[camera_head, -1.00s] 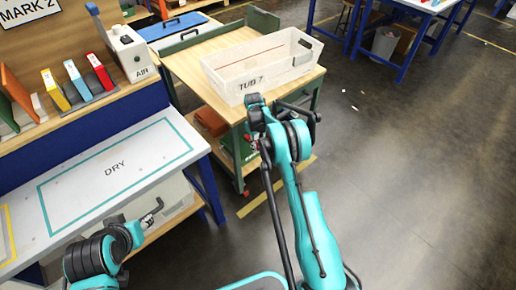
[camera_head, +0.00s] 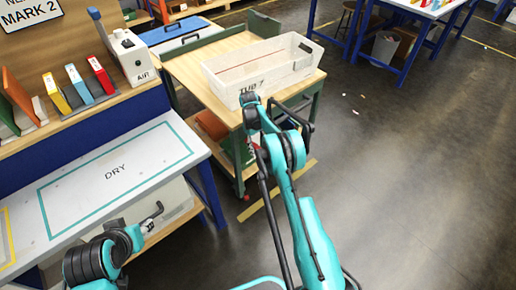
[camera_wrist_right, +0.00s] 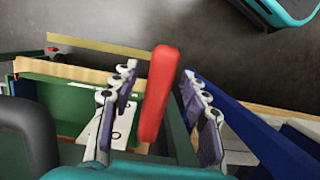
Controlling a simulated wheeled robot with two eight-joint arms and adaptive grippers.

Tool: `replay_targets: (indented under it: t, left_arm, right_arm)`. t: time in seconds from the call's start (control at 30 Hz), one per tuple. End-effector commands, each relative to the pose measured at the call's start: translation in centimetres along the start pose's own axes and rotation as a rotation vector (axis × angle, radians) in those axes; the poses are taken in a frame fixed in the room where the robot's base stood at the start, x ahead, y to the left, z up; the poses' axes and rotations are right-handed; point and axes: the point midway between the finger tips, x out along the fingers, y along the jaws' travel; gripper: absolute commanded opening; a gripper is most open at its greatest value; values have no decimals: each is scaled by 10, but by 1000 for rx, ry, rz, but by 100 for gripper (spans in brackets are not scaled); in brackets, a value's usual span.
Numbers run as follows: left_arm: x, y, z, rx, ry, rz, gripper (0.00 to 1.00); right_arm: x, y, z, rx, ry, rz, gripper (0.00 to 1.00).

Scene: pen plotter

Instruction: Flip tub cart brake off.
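The tub cart (camera_head: 185,68) has a wooden top and green legs, and carries a white tub (camera_head: 300,67) marked TUB 7. A red bar, which looks like the brake lever (camera_wrist_right: 157,95), stands between the fingers of my right gripper (camera_wrist_right: 160,72) in the right wrist view. The fingers are apart on either side of the bar; I cannot tell whether either touches it. In the head view my right arm hides the right gripper and most of the lever. My left gripper (camera_head: 151,218) is low by the bench front, too small to tell open or shut.
A bench (camera_head: 60,190) marked DRY stands at left, with colored holders and an AIR box (camera_head: 133,55) on its shelf. A blue-legged table (camera_head: 405,55) stands at back right. An orange-brown item (camera_head: 212,124) lies on the cart's lower shelf.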

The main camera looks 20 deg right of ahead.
Motion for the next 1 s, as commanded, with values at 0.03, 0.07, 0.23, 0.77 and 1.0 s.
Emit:
replay_targets:
  t: [0.03, 0.07, 0.23, 0.77, 1.0]
  left_arm:
    - [0, 0, 0, 0, 0, 0, 40]
    - [0, 0, 0, 0, 0, 0, 40]
    - [0, 0, 0, 0, 0, 0, 40]
    - [0, 0, 0, 0, 0, 0, 40]
    - [0, 0, 0, 0, 0, 0, 40]
  right_arm:
    - [0, 0, 0, 0, 0, 0, 45]
    - [0, 0, 0, 0, 0, 0, 45]
    - [-4, 0, 0, 0, 0, 0, 45]
    - [-102, 0, 0, -1, 0, 0, 45]
    - [-120, 0, 0, -1, 0, 0, 45]
